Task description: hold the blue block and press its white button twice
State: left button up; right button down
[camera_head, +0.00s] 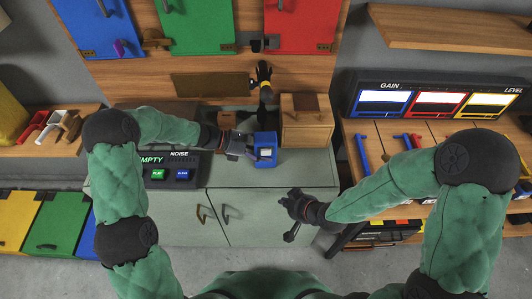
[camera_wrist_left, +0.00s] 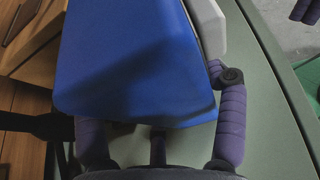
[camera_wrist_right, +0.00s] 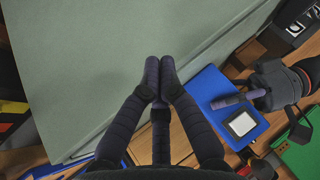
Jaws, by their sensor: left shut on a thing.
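The right wrist view shows the block (camera_wrist_right: 208,86) and the face of the white button (camera_wrist_right: 242,124), uncovered. My right gripper (camera_head: 296,206) is in front of the cabinet's edge, apart from the block. Its fingertips (camera_wrist_right: 160,62) meet, with nothing between them.
A wooden box (camera_head: 306,128) stands right behind the block. A black and yellow tool (camera_head: 263,78) stands behind it. A dark panel with green and blue buttons (camera_head: 168,174) is at the left. The cabinet top (camera_head: 300,171) is bare right of the block.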

aim_at(266, 152)
jog(key=a+r+n+t+y, duration=0.2)
jog(key=a+r+n+t, duration=0.1)
jog(key=r, duration=0.7)
jog(key=shift+s+a+y, duration=0.2)
jog(key=shift+a+y, duration=0.1)
jog(key=shift+a, duration=0.5)
jog(key=shift+w, duration=0.15)
jog(key=w, duration=0.8)
jog(key=shift+w+a, duration=0.25)
jog(key=shift+a, duration=0.05)
jog(key=shift+w+r, duration=0.1)
dwell(0.6)
jog(key=shift+w, duration=0.3)
jog(key=shift+w, duration=0.5)
dwell(1.0)
jog(key=shift+s, duration=0.9)
